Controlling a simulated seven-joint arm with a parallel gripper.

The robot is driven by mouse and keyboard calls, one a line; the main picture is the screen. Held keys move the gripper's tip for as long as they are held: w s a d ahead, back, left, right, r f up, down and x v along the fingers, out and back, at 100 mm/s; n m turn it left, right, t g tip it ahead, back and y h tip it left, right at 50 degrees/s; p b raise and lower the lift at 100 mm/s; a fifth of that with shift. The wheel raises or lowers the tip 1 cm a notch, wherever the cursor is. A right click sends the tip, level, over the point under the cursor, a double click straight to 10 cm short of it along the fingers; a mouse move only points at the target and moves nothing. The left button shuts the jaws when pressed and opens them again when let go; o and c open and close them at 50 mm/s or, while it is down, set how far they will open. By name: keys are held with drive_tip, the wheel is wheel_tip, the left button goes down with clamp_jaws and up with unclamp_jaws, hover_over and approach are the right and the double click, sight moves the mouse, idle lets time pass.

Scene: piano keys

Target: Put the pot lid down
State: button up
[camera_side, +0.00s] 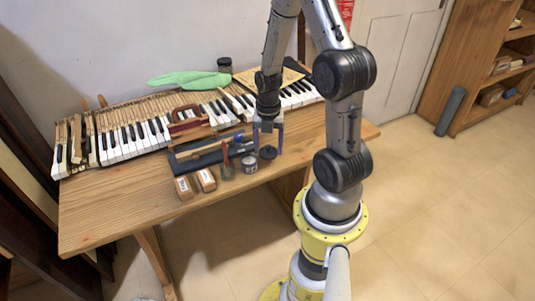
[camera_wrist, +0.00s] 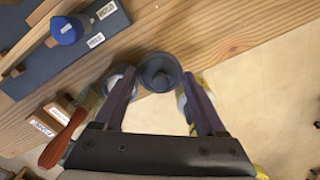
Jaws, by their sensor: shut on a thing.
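The pot lid (camera_side: 268,153) is a small dark round disc with a knob on top. In the wrist view the lid (camera_wrist: 159,72) sits between my two fingertips, knob toward the camera. My gripper (camera_side: 268,145) points down near the front edge of the wooden table and is shut on the lid. A small grey pot (camera_side: 249,164) stands just left of the lid in the side view. I cannot tell whether the lid's underside touches the table.
Left of the gripper are a dark blue tray (camera_side: 198,161), a red-handled tool (camera_side: 226,158) and labelled wooden blocks (camera_side: 206,180). Piano keys (camera_side: 135,137) line the back. The table's front edge is close; bare wood (camera_side: 312,137) lies to the right.

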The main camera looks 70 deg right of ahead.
sight(267, 162)
drive_tip(key=shift+w+d+f, duration=0.1)
drive_tip(key=shift+f, duration=0.8)
drive_tip(key=shift+w+d+f, duration=0.1)
drive_tip(key=shift+f, duration=0.8)
drive_tip(key=o, duration=1.3)
drive_tip(key=shift+f, duration=0.15)
drive_tip(key=shift+c, duration=0.2)
wheel_tip(267, 162, up, 12)
drive_tip(key=shift+a+r, duration=0.1)
drive_tip(key=shift+r, duration=0.1)
drive_tip(key=w+a+r+m+t+h, duration=0.1)
drive_tip(key=w+a+r+m+t, duration=0.1)
drive_tip(key=a+r+m, duration=0.65)
drive_tip(key=s+a+r+m+t, duration=0.1)
drive_tip(key=s+a+r+m, duration=0.2)
drive_tip(key=a+m, duration=0.2)
drive_tip(key=s+a+r+m+t+y, duration=0.1)
drive_tip(key=s+a+r+m+t, duration=0.1)
drive_tip(key=s+a+r+m, duration=0.2)
drive_tip(key=shift+a+m+t, duration=0.3)
drive_tip(key=shift+a+m, duration=0.95)
drive_tip(key=shift+m, duration=0.1)
